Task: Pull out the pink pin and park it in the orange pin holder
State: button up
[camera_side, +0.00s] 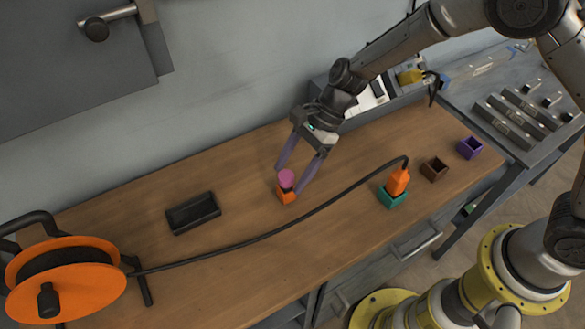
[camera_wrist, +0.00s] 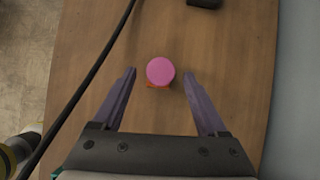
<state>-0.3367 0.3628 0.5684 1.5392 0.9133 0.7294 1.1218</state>
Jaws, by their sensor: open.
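The pink pin (camera_side: 286,179) stands upright in the small orange pin holder (camera_side: 287,196) on the wooden bench. In the wrist view the pin (camera_wrist: 160,71) shows as a round pink top, with a sliver of the orange holder (camera_wrist: 158,86) below it. My gripper (camera_side: 291,180) is open, with its purple fingers pointing down on either side of the pin. In the wrist view the fingers (camera_wrist: 159,76) stand apart from the pin, with a gap on both sides. Nothing is held. The lower part of the pin is hidden inside the holder.
A black cable runs across the bench from the orange reel (camera_side: 68,280) to an orange plug (camera_side: 398,181) in a teal socket (camera_side: 392,198). Brown (camera_side: 434,168) and purple (camera_side: 470,148) boxes stand at the right. A black tray (camera_side: 193,213) lies left of the pin.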

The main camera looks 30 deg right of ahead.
jog(key=shift+r, duration=0.1)
jog(key=v, duration=1.3)
jog(key=shift+d+r, duration=0.25)
jog(key=shift+r, duration=0.05)
jog(key=shift+w, duration=0.1)
jog(key=s+d+r+n+t+h, duration=0.1)
jog(key=s+d+r+n+t, duration=0.1)
jog(key=s+d+r, duration=0.4)
jog(key=s+d+r+n+t+h, duration=0.1)
jog(key=s+d+r+n+t, duration=0.2)
jog(key=r, duration=0.5)
jog(key=s+d+f+n+h, duration=0.2)
jog(key=s+d+n, duration=0.3)
jog(key=s+n, duration=0.1)
jog(key=s+d+f+n+t+h, duration=0.1)
jog(key=s+d+f+n+h, duration=0.1)
jog(key=s+n, duration=0.4)
jog(key=s+d+f, duration=0.1)
jog(key=s+d, duration=0.1)
jog(key=s, duration=0.1)
jog(key=shift+s+d+h, duration=0.15)
jog(key=shift+d+h, duration=0.15)
jog(key=shift+d, duration=0.1)
